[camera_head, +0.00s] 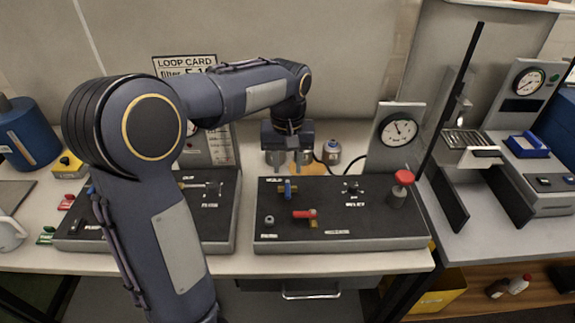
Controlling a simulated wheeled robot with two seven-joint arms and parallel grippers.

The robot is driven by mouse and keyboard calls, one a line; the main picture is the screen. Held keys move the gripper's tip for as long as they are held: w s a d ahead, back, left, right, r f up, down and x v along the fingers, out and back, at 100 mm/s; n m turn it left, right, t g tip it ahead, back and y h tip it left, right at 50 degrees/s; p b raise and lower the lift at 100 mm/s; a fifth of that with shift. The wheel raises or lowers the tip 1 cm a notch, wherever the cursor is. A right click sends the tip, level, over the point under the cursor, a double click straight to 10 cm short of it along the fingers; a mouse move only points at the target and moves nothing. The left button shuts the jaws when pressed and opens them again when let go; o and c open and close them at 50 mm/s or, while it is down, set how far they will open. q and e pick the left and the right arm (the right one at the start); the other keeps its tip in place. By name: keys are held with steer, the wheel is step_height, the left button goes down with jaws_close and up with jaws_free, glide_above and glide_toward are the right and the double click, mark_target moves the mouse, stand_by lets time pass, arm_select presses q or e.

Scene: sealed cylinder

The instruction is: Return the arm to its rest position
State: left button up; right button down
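My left arm comes in from the left, rises across the front of the bench and bends over to the right. My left gripper (289,160) points down above the back edge of the middle black panel (340,225). Its two grey fingers show apart, with nothing clearly held between them. The panel carries a blue valve handle (288,188), a red lever (304,214) and a red knob (403,178). My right gripper is not in view.
A left black panel (215,225) is partly hidden by my arm. A pressure gauge (399,131) stands behind the middle panel. A small grey canister (331,152) is right of the gripper. A tall black post (455,100) rises at right. A blue cylinder (27,135) stands far left.

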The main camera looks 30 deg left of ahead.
arm_select(q)
steer(key=s+d+m+t+h, duration=0.2)
steer(key=s+d+t, duration=0.1)
steer(key=s, duration=0.8)
steer(key=s+d+f+m+t+h, duration=0.1)
steer(key=s+d, duration=0.3)
steer(key=s, duration=0.6)
steer(key=shift+s+d+f+m+t+h, duration=0.25)
steer(key=shift+s+m+t+h, duration=0.15)
steer(key=shift+m+t, duration=0.45)
